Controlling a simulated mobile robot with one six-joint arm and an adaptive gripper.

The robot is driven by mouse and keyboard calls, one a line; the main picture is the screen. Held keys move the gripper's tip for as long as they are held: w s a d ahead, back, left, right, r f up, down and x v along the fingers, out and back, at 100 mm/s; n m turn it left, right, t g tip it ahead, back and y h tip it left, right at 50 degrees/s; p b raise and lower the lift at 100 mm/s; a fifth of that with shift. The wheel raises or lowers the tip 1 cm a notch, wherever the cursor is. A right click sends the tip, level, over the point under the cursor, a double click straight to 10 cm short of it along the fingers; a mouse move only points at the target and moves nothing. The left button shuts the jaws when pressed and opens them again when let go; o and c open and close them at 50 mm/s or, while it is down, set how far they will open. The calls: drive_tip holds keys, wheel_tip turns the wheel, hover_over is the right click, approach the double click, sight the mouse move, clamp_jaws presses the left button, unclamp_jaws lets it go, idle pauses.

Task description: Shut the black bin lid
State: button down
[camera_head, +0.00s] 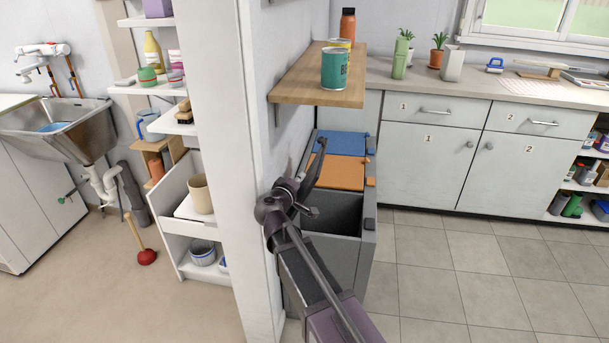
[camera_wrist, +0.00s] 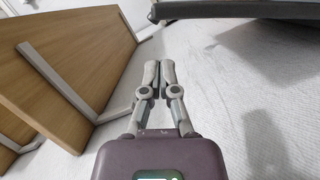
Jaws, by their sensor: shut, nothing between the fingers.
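The black bin (camera_head: 338,222) stands open at the near end of a row of bins, its dark inside showing. Its black lid (camera_head: 317,162) appears to stand raised on the wall side, seen nearly edge-on and partly behind my arm. A dark slab at the top right of the wrist view appears to be this lid (camera_wrist: 235,12). My gripper (camera_head: 310,210) is beside the raised lid, above the wall side of the bin, partly hidden by my arm. In the wrist view my gripper (camera_wrist: 160,75) is shut and empty, with a white wall beyond and no clear contact with the lid.
Bins with an orange lid (camera_head: 342,173) and a blue lid (camera_head: 341,143), both shut, stand behind. A wooden shelf (camera_head: 318,93) with cans overhangs them; wooden boards (camera_wrist: 75,55) fill the wrist view's left. A white wall end (camera_head: 222,150) borders the left; tiled floor lies right.

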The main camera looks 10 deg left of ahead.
sight(313, 175)
drive_tip(key=x, duration=0.8)
drive_tip(key=shift+w+b, duration=0.1)
drive_tip(key=shift+b, duration=0.3)
drive_tip(key=shift+w+d+f, duration=0.1)
drive_tip(key=shift+w+d, duration=0.05)
drive_tip(key=shift+w, duration=0.4)
drive_tip(key=shift+d, duration=0.15)
